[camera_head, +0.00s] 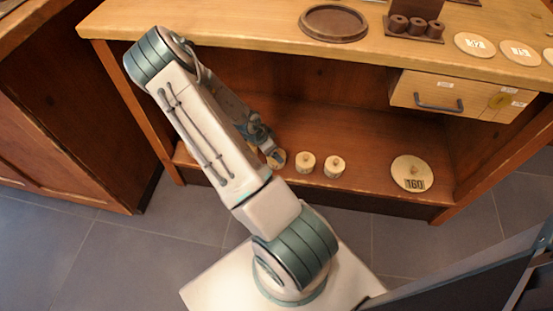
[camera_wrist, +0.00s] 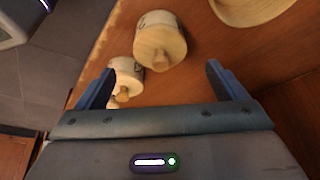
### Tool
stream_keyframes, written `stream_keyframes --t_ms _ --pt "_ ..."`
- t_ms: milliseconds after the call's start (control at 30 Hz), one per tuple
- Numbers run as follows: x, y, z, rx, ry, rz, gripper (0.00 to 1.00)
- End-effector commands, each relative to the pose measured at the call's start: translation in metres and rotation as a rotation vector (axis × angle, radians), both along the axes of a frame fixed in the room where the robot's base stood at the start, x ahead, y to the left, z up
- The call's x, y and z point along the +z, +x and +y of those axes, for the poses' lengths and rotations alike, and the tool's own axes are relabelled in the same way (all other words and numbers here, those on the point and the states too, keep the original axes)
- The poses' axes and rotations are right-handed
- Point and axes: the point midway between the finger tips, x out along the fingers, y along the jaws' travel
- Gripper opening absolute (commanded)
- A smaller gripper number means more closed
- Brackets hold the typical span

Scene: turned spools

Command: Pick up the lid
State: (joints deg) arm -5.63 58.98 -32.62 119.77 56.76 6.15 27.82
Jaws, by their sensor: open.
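A round pale wooden lid (camera_head: 411,173) with a small knob and a "160" label lies on the low shelf at the right. In the wrist view, the rim of a large pale round piece (camera_wrist: 252,8), apparently the same lid, is cut off by the top edge. My gripper (camera_head: 268,142) is over the left part of the shelf, well to the left of the lid. In the wrist view its fingers (camera_wrist: 162,88) are wide apart with nothing held between them.
Three small knobbed wooden cylinders stand in a row on the shelf: left (camera_head: 278,159), middle (camera_head: 305,162) and right (camera_head: 334,166). One (camera_wrist: 160,42) is just beyond my fingers. The tabletop (camera_head: 240,25) overhangs the shelf, with a drawer (camera_head: 440,93) at right. Bare shelf separates the row and lid.

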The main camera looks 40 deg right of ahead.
Motion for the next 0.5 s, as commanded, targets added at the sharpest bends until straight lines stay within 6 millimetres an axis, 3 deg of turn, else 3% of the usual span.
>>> stream_keyframes --t_ms 167,500 --pt "-0.007 -0.001 -0.004 -0.003 0.000 -0.001 0.92" --pt "-0.046 -0.003 -0.023 -0.005 0.000 -0.001 0.92"
